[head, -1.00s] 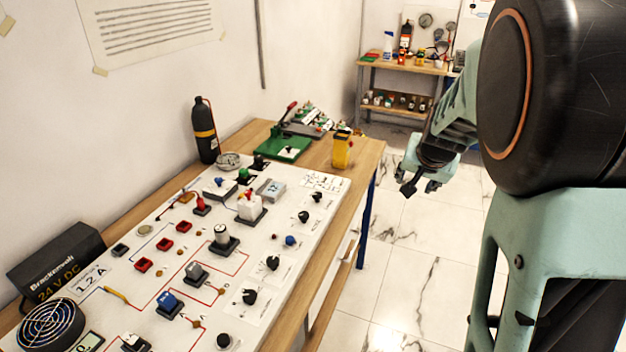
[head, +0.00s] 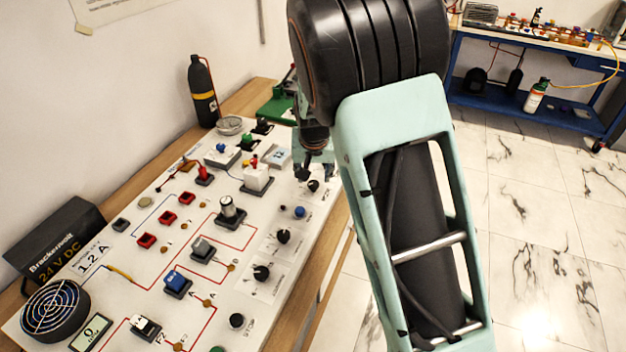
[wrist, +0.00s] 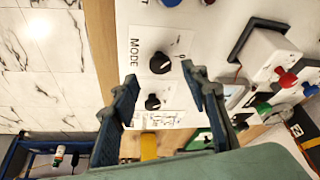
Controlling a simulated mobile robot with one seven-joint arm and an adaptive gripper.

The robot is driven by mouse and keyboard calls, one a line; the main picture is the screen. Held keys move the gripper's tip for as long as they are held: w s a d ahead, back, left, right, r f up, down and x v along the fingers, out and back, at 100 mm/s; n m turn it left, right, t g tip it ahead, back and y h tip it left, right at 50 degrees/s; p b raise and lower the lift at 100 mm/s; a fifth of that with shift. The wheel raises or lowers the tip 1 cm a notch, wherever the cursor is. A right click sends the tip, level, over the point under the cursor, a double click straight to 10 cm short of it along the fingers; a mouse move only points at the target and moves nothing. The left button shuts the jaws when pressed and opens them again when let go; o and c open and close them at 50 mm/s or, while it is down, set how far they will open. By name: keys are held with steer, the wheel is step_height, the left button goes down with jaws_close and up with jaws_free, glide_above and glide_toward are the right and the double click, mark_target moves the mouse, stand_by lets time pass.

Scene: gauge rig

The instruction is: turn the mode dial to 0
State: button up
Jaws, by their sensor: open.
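The mode dial is a round black knob (wrist: 160,64) on a white plate printed MODE in the wrist view. Small marks are printed beside it, too small to read surely; I cannot tell its setting. My gripper (wrist: 159,77) is open, its two dark fingers apart on either side of the dial in the picture, with nothing between them. In the head view my gripper (head: 314,172) hangs just above the mode dial (head: 313,186) at the panel's right edge. I cannot tell whether the fingers touch it.
A second black knob (wrist: 153,102) lies close beyond the mode dial. A blue knob (head: 299,212) and two more black knobs line the panel's right edge. A white block with a red lever (head: 257,177) stands to the left. Open floor (head: 520,260) lies right of the table.

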mark_target(313, 183)
steer(key=shift+x, duration=2.3)
steer(key=shift+r, duration=0.1)
jaws_close()
steer(key=shift+a+m+p, duration=0.1)
steer(key=shift+m+p, duration=0.2)
steer(key=shift+p, duration=0.05)
steer(key=m, duration=0.1)
steer(key=m+h+p, duration=0.1)
steer(key=m, duration=0.1)
steer(key=shift+w+a+m+h+p, duration=0.1)
steer(key=shift+a+m+h+p, duration=0.05)
steer(key=shift+m+h+p, duration=0.15)
steer(key=m+h, duration=0.1)
steer(key=m, duration=0.1)
steer(key=m+g, duration=0.1)
steer(key=m, duration=0.2)
steer(key=shift+w+a+h, duration=0.1)
steer(key=shift+h, duration=0.3)
steer(key=shift+m+g, duration=0.3)
steer(key=shift+m, duration=0.1)
